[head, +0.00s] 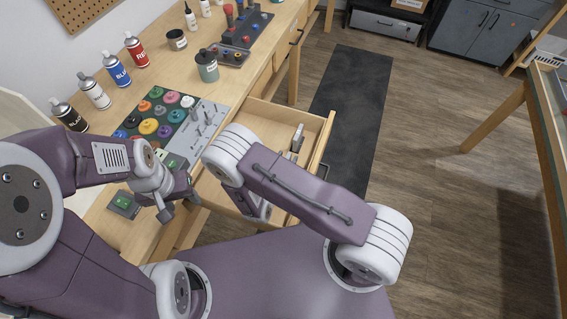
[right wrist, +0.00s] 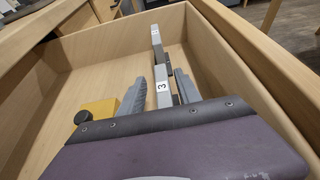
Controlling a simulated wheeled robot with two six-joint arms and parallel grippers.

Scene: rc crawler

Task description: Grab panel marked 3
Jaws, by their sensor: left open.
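The panel marked 3 (right wrist: 163,94) is a thin grey piece with a white label, standing in the open drawer in the right wrist view. My right gripper (right wrist: 166,82) reaches into the drawer with one grey finger on each side of the panel. The fingers look spread, with the panel between them; contact is not clear. In the head view the right fingers are hidden by my arm. My left gripper (head: 180,202) is open and empty above the front edge of the workbench, left of the drawer.
The drawer (head: 318,150) is pulled out, its walls close around my right gripper. A yellow block with a black knob (right wrist: 97,112) lies left of the fingers. The bench holds a tray of coloured round pieces (head: 160,115), a green-topped box (head: 123,204), several bottles and a grey-green cup (head: 207,68).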

